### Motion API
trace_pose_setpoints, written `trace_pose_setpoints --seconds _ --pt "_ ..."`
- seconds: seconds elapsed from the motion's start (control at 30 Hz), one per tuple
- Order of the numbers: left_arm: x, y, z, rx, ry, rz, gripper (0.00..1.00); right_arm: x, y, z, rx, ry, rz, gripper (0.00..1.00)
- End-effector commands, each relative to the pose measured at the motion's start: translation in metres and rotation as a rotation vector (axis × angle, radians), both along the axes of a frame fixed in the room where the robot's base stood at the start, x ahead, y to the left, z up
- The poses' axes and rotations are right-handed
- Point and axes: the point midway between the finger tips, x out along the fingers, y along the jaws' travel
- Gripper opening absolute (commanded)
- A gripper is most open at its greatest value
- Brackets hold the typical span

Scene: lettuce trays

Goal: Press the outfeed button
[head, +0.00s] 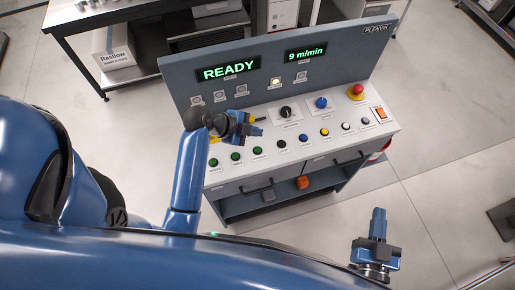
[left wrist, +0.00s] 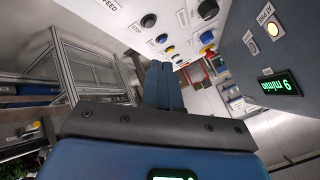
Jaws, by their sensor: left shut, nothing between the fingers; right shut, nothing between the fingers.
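The control panel (head: 290,128) carries a front row of round buttons: green ones such as this green button (head: 257,150), then a black button (head: 282,146), a blue button (head: 303,138) and others. Their labels are too small to read in the head view. In the left wrist view, a label ending in "FEED" (left wrist: 107,4) is cut off at the top edge, near a black button (left wrist: 149,20). My left gripper (head: 258,131) is shut and empty above the panel's left part; its fingertips also show in the left wrist view (left wrist: 162,68). My right gripper (head: 378,214) is shut and empty, right of the console.
The upright display board (head: 230,72) reads "READY" and "9 m/min". Rotary knobs (head: 286,112), a red emergency stop (head: 356,90) and an orange switch (head: 380,113) rise from the panel. A table with a box (head: 112,50) stands behind.

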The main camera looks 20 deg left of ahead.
Motion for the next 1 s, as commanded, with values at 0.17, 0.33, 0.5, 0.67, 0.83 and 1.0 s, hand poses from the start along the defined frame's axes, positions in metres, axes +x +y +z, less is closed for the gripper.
trace_pose_setpoints --seconds 0.17,0.33,0.5,0.67,0.83,1.0 --pt "0.0 0.0 0.0 0.0 0.0 0.002 0.0 0.0 0.0 0.0 0.0 0.0 0.0 0.0" --pt "0.0 0.0 -0.002 -0.001 0.0 0.003 0.0 0.0 0.0 -0.002 0.0 0.0 0.0 0.0" --pt "0.0 0.0 -0.01 -0.001 0.0 0.004 0.0 0.0 0.0 -0.008 0.0 0.0 0.0 0.0" --pt "0.0 0.0 -0.025 0.0 0.0 0.002 0.0 0.0 0.0 -0.019 0.0 0.0 0.0 0.0" --pt "0.0 0.0 -0.045 -0.001 0.001 0.003 0.0 0.0 0.0 -0.035 0.0 0.0 0.0 0.0" --pt "0.0 0.0 -0.066 -0.001 0.001 0.004 0.0 0.0 0.0 -0.051 0.0 0.0 0.0 0.0"
